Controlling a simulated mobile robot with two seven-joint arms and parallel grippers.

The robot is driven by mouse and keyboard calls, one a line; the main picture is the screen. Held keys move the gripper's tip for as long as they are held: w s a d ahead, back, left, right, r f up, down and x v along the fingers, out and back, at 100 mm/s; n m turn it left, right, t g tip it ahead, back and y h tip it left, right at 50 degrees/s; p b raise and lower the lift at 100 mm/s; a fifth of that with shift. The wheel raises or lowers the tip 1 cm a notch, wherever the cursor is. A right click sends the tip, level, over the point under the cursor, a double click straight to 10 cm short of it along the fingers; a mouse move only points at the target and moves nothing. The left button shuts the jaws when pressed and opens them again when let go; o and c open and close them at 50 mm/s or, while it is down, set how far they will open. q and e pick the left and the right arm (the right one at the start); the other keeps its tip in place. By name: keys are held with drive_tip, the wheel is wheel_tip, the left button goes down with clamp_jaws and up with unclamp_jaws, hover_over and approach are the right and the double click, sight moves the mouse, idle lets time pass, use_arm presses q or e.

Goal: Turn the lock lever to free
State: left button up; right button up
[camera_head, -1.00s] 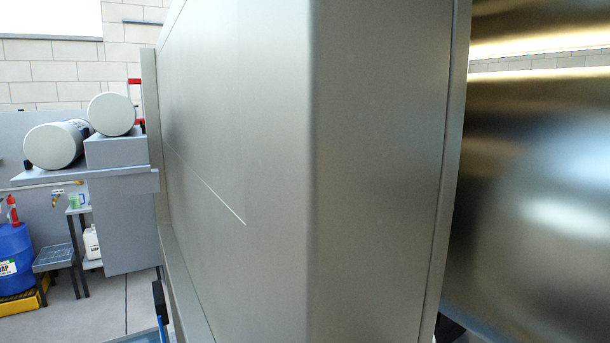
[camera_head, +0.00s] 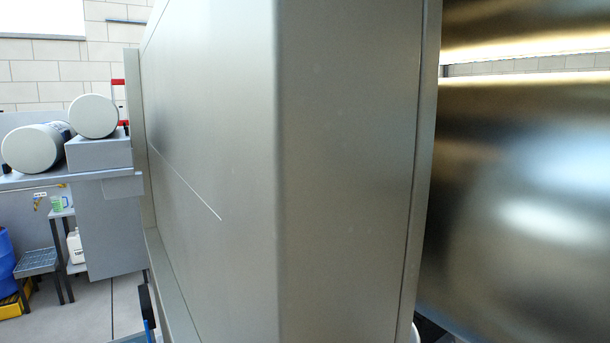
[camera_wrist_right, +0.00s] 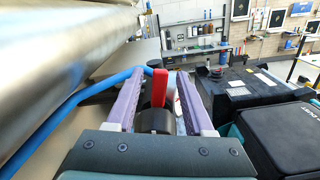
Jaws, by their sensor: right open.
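A red lever (camera_wrist_right: 159,89) stands roughly upright in the right wrist view, above a dark round part (camera_wrist_right: 154,121). My right gripper (camera_wrist_right: 160,76) is open, with its two purple fingers on either side of the red lever. I cannot tell whether either finger touches it. The lever is not visible in the head view, where a large metal panel fills the middle. My left gripper is not in view.
The tall grey metal panel (camera_head: 345,170) blocks most of the head view. A blue hose (camera_wrist_right: 75,98) runs close on the left of my right gripper. A black case (camera_wrist_right: 285,135) stands on the right. White cylinders (camera_head: 93,117) lie on a shelf.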

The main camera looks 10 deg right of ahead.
drive_tip(key=p+v, duration=0.2)
drive_tip(key=v, duration=0.7)
drive_tip(key=shift+r, duration=0.1)
